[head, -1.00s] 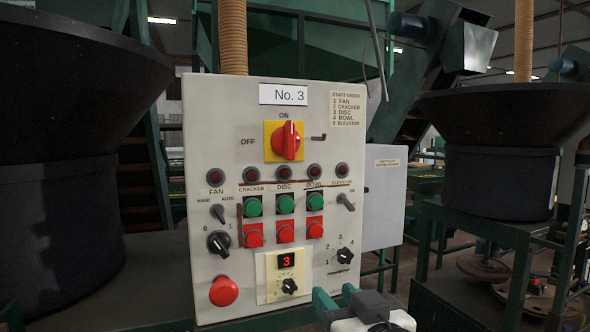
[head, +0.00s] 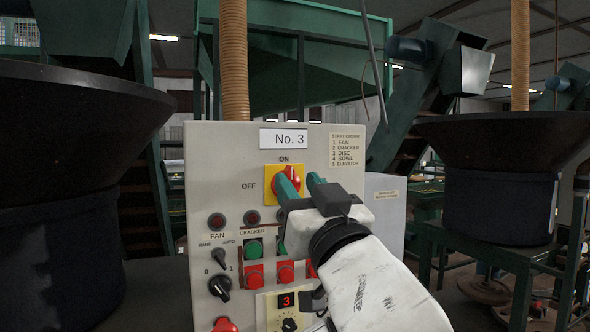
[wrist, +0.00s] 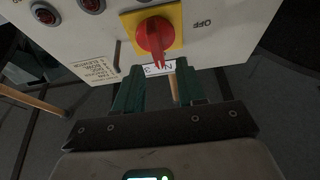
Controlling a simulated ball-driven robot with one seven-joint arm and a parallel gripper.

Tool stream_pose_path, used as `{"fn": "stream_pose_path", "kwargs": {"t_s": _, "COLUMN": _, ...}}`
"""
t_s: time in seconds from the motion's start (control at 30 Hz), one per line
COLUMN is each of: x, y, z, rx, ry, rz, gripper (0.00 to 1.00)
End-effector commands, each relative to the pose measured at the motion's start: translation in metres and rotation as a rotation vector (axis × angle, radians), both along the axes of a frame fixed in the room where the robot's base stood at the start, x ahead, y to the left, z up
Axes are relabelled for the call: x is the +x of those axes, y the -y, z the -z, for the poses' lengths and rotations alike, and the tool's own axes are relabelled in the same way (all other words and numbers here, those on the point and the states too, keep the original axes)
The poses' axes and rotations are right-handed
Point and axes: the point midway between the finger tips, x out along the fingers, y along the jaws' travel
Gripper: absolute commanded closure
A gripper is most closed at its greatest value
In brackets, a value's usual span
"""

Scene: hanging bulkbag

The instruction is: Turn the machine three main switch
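The main switch is a red rotary knob (head: 288,181) on a yellow plate (head: 270,172), near the top of the grey No. 3 panel (head: 222,146). ON is printed above it and OFF to its left. Its handle points up towards ON. My gripper (head: 299,180) is in front of the switch's right part and hides some of it. In the wrist view, the red knob (wrist: 155,36) is just beyond the green fingers. Its handle tip lines up with the gap between them (wrist: 158,78). The fingers are apart with nothing gripped; I cannot tell whether they touch the handle.
Below are indicator lamps (head: 217,220), green buttons (head: 255,249), red buttons (head: 254,274), a black selector (head: 219,287) and a red stop button (head: 225,325). My arm covers the panel's lower right. Large dark hoppers stand left (head: 70,150) and right (head: 495,170).

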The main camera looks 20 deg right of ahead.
Motion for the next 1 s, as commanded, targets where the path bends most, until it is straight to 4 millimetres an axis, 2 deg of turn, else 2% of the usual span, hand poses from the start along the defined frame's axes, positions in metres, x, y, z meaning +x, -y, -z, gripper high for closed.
{"fn": "stream_pose_path", "kwargs": {"t_s": 0.2, "x": 0.02, "y": 0.0, "z": -0.009, "rx": 0.0, "ry": -0.001, "rz": 0.001, "gripper": 0.61}}
{"fn": "stream_pose_path", "kwargs": {"t_s": 0.57, "x": 0.024, "y": 0.0, "z": -0.009, "rx": 0.001, "ry": -0.001, "rz": 0.001, "gripper": 0.61}}
{"fn": "stream_pose_path", "kwargs": {"t_s": 0.9, "x": 0.024, "y": 0.0, "z": -0.009, "rx": 0.001, "ry": -0.001, "rz": 0.001, "gripper": 0.93}}
{"fn": "stream_pose_path", "kwargs": {"t_s": 1.0, "x": 0.024, "y": 0.0, "z": -0.009, "rx": 0.001, "ry": -0.001, "rz": 0.001, "gripper": 1.0}}
